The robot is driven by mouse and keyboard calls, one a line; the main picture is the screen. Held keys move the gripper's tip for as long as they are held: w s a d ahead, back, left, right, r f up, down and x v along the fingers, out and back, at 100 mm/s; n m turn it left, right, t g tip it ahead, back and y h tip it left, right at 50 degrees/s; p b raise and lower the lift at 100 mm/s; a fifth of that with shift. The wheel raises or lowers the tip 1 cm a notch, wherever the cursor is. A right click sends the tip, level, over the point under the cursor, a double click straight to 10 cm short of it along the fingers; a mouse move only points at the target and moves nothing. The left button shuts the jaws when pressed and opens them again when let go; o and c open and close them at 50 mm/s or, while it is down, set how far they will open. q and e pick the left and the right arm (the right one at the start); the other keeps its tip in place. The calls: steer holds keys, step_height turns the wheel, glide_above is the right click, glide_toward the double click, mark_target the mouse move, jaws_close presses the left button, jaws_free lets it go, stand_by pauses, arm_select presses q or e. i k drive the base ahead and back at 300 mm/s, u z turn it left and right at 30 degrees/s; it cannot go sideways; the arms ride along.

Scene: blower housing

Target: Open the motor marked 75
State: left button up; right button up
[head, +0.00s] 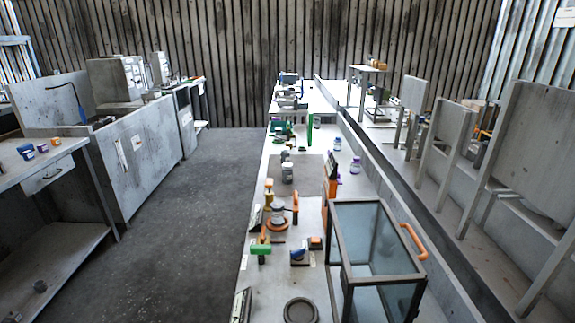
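No number 75 can be read on anything, so I cannot tell which thing is the motor marked 75. A long light workbench (258,205) runs away from me in the middle, with many small items on it. A green-handled thing (260,249) and a small blue and dark device (298,255) stand on its near part. Grey cylindrical parts (287,173) stand farther back, and a green machine (283,134) is beyond them. Neither of my grippers is in view.
A dark-framed glass case (388,272) with an orange handle (413,241) takes up the bench's near right. A dark round ring (300,311) lies at the bottom edge. Grey benches (150,145) line the left, and tall grey panels (530,135) stand right. The floor (190,220) between is open.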

mark_target(285, 157)
steer(key=z, duration=1.45)
steer(key=k, duration=0.95)
steer(key=u, duration=2.65)
steer(key=i, duration=2.5)
steer(key=z, duration=1.2)
